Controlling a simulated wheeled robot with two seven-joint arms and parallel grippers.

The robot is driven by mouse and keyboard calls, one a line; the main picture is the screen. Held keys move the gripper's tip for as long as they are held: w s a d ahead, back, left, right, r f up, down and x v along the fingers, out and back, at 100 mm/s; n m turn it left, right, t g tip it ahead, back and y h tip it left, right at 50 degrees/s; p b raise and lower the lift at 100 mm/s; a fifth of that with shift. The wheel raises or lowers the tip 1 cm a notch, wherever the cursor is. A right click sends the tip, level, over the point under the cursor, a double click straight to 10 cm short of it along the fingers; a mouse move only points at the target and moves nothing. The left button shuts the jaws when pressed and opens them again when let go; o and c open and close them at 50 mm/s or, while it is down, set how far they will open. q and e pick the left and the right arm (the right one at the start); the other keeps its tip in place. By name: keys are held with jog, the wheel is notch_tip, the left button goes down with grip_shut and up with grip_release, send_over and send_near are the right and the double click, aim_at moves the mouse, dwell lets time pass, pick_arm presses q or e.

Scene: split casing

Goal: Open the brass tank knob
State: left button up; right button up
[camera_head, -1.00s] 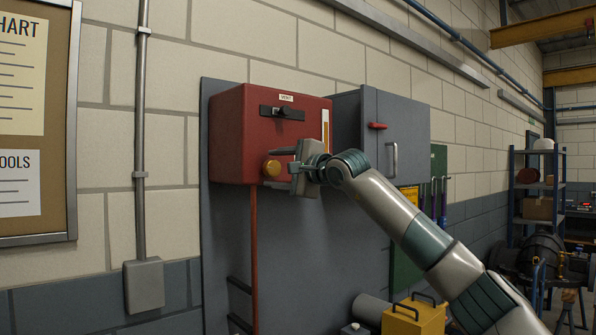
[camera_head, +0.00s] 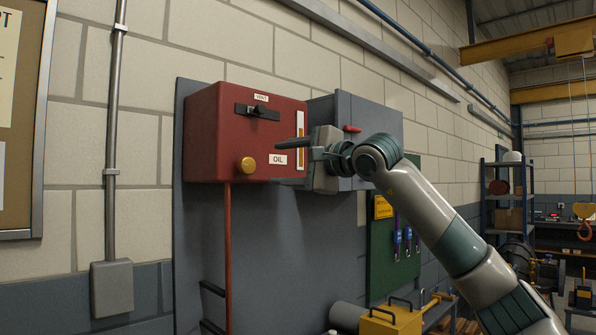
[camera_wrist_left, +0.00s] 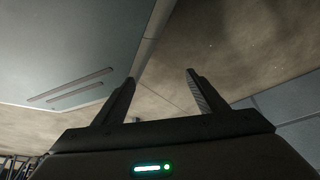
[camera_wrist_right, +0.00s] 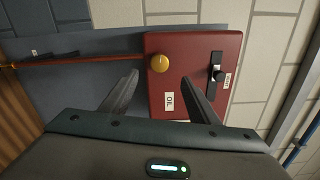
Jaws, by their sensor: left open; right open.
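The brass knob (camera_head: 246,164) sits on the front of the red tank (camera_head: 215,130), left of the OIL label (camera_head: 279,159). It also shows in the right wrist view (camera_wrist_right: 159,63), beyond and between the fingers, with nothing around it. My right gripper (camera_head: 288,162) is open and empty to the right of the knob, apart from it, with its fingers at the tank's right part. It also shows in the right wrist view (camera_wrist_right: 160,82). My left gripper (camera_wrist_left: 161,78) is open and empty in the left wrist view, and is not in the head view.
A black vent lever (camera_head: 257,112) is above the knob on the tank. A grey cabinet (camera_head: 365,110) with a red handle stands right of the tank. A red pipe (camera_head: 228,260) runs down below. A yellow box (camera_head: 390,322) is lower right.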

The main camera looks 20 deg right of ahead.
pick_arm(q)
jog(key=w+d+r+t+b, duration=0.1)
jog(key=w+d+r, duration=0.1)
jog(key=w, duration=0.3)
jog(key=shift+w+d+t+h, duration=0.15)
jog(key=shift+w+t+h, duration=0.1)
jog(key=shift+t+h, duration=0.05)
pick_arm(e)
jog(key=v, duration=0.4)
jog(key=shift+s+d, duration=0.1)
jog(key=shift+s, duration=0.15)
jog(key=shift+f, duration=0.1)
